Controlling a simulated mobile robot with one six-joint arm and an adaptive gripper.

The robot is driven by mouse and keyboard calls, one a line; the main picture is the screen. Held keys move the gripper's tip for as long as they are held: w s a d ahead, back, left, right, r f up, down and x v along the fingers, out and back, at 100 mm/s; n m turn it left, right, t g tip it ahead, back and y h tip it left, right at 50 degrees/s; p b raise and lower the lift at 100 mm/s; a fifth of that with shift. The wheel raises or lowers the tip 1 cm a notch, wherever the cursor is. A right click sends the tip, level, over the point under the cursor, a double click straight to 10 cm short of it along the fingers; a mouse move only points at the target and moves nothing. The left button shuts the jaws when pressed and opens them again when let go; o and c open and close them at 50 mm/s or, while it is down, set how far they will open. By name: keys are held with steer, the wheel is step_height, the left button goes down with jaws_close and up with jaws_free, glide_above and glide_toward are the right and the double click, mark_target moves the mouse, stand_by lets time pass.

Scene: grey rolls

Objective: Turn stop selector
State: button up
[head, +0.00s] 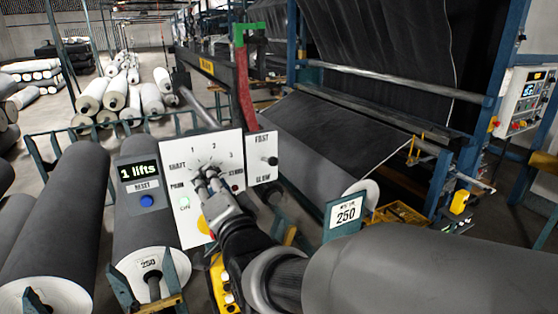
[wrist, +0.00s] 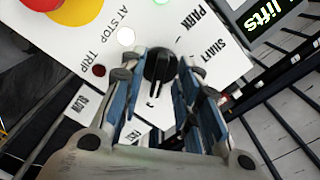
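The stop selector is a black knob (wrist: 160,66) with a pale pointer line on a white panel (head: 217,150). The panel carries the marks PARK, SHAFT, 1, 2 and 3. My gripper (head: 205,180) is at the panel and hides most of the knob in the head view. In the wrist view my gripper (wrist: 157,80) has its two blue-sided fingers apart, one on each side of the knob. A narrow gap seems to show beside it; contact is not clear. The pointer line faces toward the bottom of the wrist view.
A red button on yellow (wrist: 75,10) and a pale lit lamp (wrist: 126,36) are on the panel. A "1 lifts" display with a blue RESET button (head: 147,201) stands left. A FAST/SLOW panel (head: 262,150) adjoins right. Grey rolls (head: 65,220) lie left.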

steer(key=shift+c, duration=0.4)
jaws_close()
steer(key=shift+f+b, duration=0.1)
steer(key=shift+b, duration=0.25)
steer(key=n+b, duration=1)
steer(key=n, duration=1.3)
steer(key=shift+d+n+b, duration=0.15)
steer(key=shift+n+b, duration=0.15)
steer(key=shift+b, duration=0.1)
